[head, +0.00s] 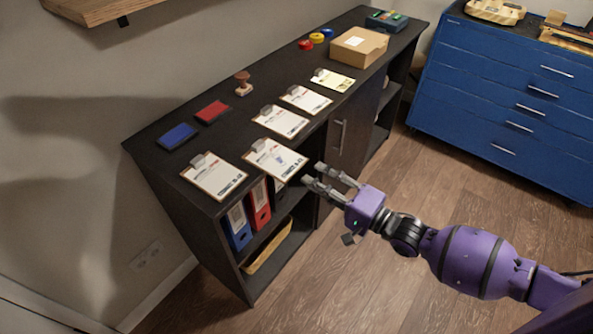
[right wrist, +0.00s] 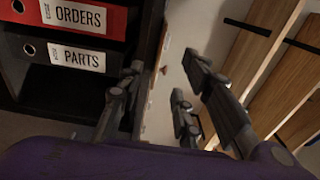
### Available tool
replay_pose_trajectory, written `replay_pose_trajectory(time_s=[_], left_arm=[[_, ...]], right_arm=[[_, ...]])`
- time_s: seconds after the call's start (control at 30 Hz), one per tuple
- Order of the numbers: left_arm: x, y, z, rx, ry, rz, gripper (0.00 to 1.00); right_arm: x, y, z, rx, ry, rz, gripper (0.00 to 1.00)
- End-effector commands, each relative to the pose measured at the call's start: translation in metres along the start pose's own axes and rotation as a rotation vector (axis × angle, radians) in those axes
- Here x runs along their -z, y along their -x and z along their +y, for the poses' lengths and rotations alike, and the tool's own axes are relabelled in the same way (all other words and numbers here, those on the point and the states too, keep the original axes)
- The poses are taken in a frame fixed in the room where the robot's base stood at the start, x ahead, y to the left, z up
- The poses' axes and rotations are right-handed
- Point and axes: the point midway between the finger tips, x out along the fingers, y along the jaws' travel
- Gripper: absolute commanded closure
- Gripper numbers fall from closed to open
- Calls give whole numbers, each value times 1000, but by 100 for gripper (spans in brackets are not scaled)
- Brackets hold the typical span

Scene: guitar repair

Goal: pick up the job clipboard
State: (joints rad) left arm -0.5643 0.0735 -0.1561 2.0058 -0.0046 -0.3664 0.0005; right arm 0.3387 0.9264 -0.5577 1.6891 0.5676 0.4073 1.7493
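Several clipboards with printed sheets lie on the dark cabinet top in the head view. The frames do not make clear which is the job clipboard. The clipboard (head: 275,160) nearest my right gripper lies at the cabinet's front edge, second from the near end. Another clipboard (head: 214,176) lies to its left; two more clipboards (head: 281,121) (head: 305,100) lie farther back. My right gripper (head: 324,180) is open and empty, just off the cabinet's front, with its fingers toward the nearest clipboard. Its spread fingers (right wrist: 160,95) also show in the right wrist view. My left gripper is out of view.
The cabinet top (head: 240,142) also bears a blue pad (head: 177,136), a red pad (head: 212,112), a stamp (head: 243,83) and a cardboard box (head: 358,46). Binders (head: 260,204) stand on the shelf below. A blue drawer unit (head: 500,90) stands right. The floor between is clear.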

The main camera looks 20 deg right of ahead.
Motion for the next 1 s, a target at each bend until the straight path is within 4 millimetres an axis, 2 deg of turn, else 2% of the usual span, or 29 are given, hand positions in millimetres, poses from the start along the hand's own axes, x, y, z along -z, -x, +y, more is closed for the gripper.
replay_pose_trajectory(time_s=[0.2, 0.4, 0.83, 1.0], left_arm=[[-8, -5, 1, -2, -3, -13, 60], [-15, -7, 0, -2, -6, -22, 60], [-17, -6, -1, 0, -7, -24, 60], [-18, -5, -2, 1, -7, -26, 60]], right_arm=[[-1, -32, 2, 0, -2, 0, 67], [0, -52, 2, -1, -1, 0, 67], [0, -60, 1, -2, 0, 1, 67], [0, -59, 1, -2, 0, 1, 77]])
